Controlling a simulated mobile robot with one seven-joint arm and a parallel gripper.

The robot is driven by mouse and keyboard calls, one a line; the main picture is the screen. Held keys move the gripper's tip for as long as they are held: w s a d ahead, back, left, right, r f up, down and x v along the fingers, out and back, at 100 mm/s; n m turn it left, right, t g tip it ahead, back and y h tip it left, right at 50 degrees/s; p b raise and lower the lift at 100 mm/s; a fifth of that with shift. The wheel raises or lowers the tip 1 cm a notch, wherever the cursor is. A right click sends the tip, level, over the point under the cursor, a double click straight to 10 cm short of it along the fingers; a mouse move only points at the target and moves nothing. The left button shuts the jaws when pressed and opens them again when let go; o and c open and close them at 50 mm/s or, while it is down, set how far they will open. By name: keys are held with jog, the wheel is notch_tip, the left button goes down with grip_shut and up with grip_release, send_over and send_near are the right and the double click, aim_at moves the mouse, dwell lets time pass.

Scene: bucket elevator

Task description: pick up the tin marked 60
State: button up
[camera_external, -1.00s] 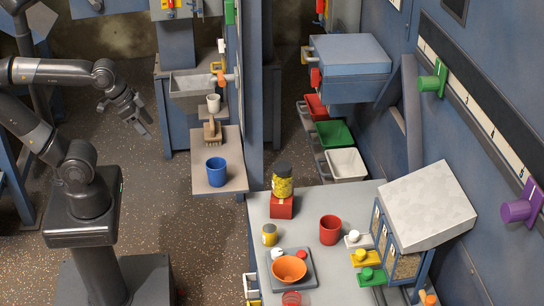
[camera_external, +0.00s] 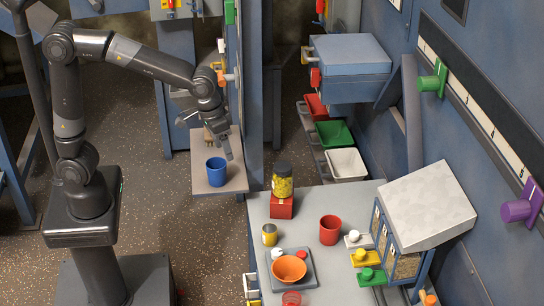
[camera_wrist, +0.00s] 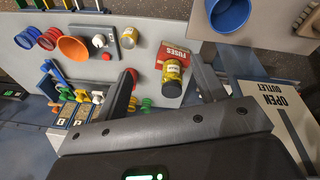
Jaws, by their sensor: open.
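A small yellow tin (camera_external: 269,235) with a grey top stands on the grey worktop (camera_external: 330,277), beside the tray with the orange bowl. It also shows in the wrist view (camera_wrist: 127,38); no number can be read on it. A larger yellow jar (camera_external: 283,186) with a black lid stands on a red box (camera_external: 281,207). In the wrist view the jar (camera_wrist: 172,80) lies between the fingers in the picture, with its marking unreadable. My gripper (camera_external: 222,142) is open and empty above the small side shelf, left of and apart from the worktop. Its fingers show in the wrist view (camera_wrist: 162,68).
A blue cup (camera_external: 216,172) stands on the side shelf (camera_external: 206,188), close below my gripper. The orange bowl (camera_external: 289,268) and a red cup (camera_external: 330,230) stand near the small tin. A tilted grey box (camera_external: 428,205) and coloured knobs bound the worktop's right side.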

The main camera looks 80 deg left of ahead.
jog(key=n+g, duration=0.2)
send_near(270, 235)
jog(key=s+a+r, duration=0.1)
jog(key=a+r, duration=0.1)
jog(key=a, duration=0.1)
jog(key=shift+n+y, duration=0.3)
jog(key=f, duration=0.2)
jog(key=d+f, duration=0.1)
jog(key=f, duration=0.2)
jog(key=w+f, duration=0.1)
jog(key=f, duration=0.1)
jog(key=shift+d+f, duration=0.25)
jog(key=shift+d, duration=0.1)
jog(key=shift+w+a+f, duration=0.1)
jog(key=shift+w+f, duration=0.05)
jog(key=shift+f, duration=1.35)
jog(key=shift+w+a+f, duration=0.1)
jog(key=shift+f, duration=1.4)
jog(key=shift+c, duration=0.2)
jog(key=c, duration=1)
jog(key=shift+r, duration=0.15)
